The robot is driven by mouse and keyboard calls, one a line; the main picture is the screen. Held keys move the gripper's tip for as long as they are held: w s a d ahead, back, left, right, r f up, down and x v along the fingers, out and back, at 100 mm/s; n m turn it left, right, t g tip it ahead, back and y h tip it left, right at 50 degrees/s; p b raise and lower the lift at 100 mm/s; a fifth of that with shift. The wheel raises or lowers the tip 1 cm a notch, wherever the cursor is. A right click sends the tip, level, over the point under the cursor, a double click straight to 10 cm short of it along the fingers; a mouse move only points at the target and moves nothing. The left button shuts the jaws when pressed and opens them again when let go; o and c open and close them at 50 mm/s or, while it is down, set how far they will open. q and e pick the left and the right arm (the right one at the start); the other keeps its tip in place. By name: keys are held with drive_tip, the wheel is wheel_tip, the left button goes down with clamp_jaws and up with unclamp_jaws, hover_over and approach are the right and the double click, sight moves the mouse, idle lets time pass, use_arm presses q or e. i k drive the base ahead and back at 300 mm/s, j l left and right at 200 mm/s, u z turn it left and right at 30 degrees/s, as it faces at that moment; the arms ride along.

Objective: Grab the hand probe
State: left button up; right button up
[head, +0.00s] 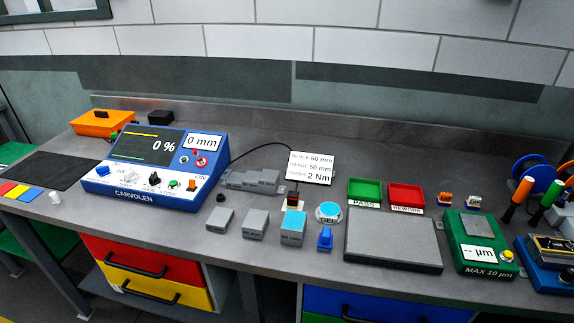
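The hand probe (293,196) appears to be the small upright dark and red piece near the middle of the bench, just in front of a white label card (311,168). A thin black cable arcs from the blue CARVOLEN console (141,172) and passes behind the card; its far end is hidden, so I cannot tell for certain that it joins this piece. The console screen reads 0 % and its side display 0 mm. Neither of my grippers shows in the head view.
Grey blocks (220,219), a blue-topped block (292,227) and a small blue piece (325,239) stand in front. A flat grey plate (393,240), green tray (365,191), red tray (406,196) and green gauge (478,245) are to the right. A dark mat (50,168) lies left.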

sight(292, 197)
drive_tip(key=j+z, duration=0.1)
drive_tip(key=j, duration=1.8)
